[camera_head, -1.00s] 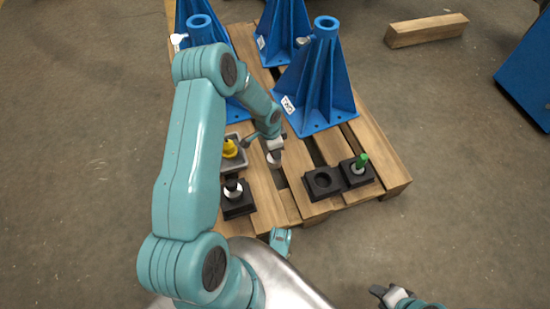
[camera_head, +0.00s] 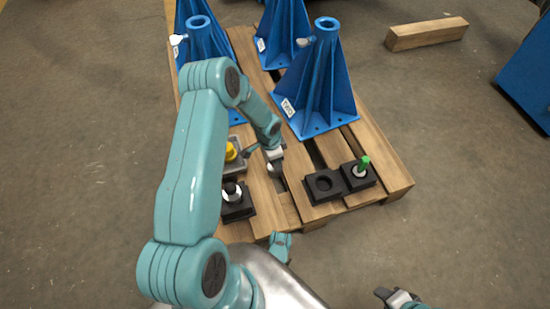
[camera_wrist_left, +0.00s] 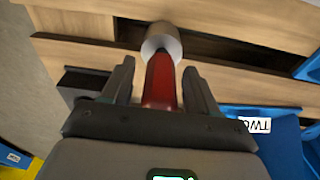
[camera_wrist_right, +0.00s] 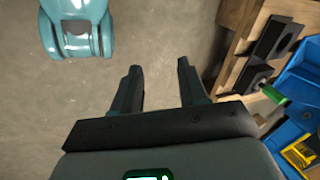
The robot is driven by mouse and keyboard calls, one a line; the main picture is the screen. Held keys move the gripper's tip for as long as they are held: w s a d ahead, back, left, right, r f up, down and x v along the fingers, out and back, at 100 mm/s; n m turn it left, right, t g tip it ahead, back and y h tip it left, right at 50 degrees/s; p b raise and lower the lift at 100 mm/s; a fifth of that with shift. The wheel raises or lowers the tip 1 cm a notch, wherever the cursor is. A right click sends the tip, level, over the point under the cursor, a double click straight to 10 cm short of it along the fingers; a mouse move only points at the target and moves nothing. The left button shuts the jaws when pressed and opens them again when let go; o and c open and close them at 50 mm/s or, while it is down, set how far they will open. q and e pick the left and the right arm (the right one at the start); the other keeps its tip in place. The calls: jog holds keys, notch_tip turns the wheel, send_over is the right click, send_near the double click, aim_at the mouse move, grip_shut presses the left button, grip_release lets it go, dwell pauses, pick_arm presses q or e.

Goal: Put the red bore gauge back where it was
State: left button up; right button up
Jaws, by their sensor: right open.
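In the head view my left gripper (camera_head: 274,157) is above the middle of the pallet, left of a black block with an empty round hole (camera_head: 323,184). The handle is mostly hidden there. My right gripper (camera_wrist_right: 158,65) is open and empty over bare floor; it also shows at the bottom of the head view (camera_head: 385,296).
A green-handled gauge (camera_head: 364,163) stands in the black block beside the empty one. A black-topped gauge (camera_head: 232,190) stands in another block at the left. A yellow item (camera_head: 231,151) lies in a grey tray. Blue stands (camera_head: 318,90) rise behind on the pallet (camera_head: 385,160).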

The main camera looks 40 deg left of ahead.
pick_arm(q)
jog(key=shift+r, duration=0.1)
pick_arm(e)
jog(key=shift+r, duration=0.1)
